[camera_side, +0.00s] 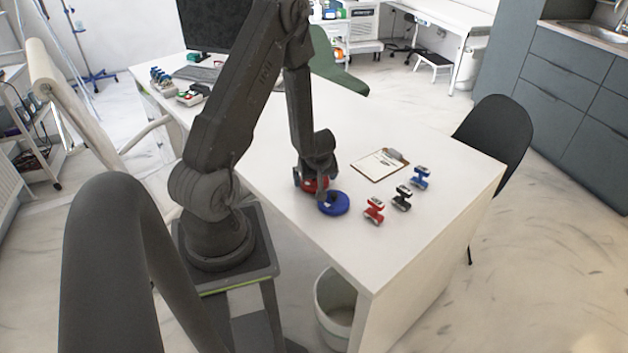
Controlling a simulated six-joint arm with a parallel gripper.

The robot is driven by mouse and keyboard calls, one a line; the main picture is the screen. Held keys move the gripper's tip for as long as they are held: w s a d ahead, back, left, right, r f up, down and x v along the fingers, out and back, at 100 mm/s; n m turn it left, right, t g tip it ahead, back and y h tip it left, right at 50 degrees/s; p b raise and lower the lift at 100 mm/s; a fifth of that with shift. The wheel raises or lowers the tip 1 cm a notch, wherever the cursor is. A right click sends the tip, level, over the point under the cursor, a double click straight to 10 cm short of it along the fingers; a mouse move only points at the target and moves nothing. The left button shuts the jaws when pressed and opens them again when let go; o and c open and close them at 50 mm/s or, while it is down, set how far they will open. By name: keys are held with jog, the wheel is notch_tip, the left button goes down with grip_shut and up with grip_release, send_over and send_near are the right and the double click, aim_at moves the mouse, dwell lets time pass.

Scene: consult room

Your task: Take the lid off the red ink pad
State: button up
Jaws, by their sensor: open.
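The red ink pad (314,185) is a small round red thing on the white table, mostly hidden behind my gripper. My gripper (311,184) is open and points down at the red pad, with its fingers low around or just in front of it. I cannot tell whether the fingers touch the pad or its lid. The lid cannot be told apart from the pad at this size. A round blue ink pad (335,206) lies close in front and to the right, next to one finger.
Red (374,211), black (402,199) and blue (420,178) stamps stand in a row to the right. A clipboard (372,166) lies behind. The table's (330,245) front part is clear; a bin (334,309) stands below its edge. A dark chair (497,130) is at the right.

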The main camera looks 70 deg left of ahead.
jog(key=shift+f, duration=0.25)
jog(key=shift+c, duration=0.3)
jog(key=c, duration=0.5)
jog(key=shift+r, duration=0.15)
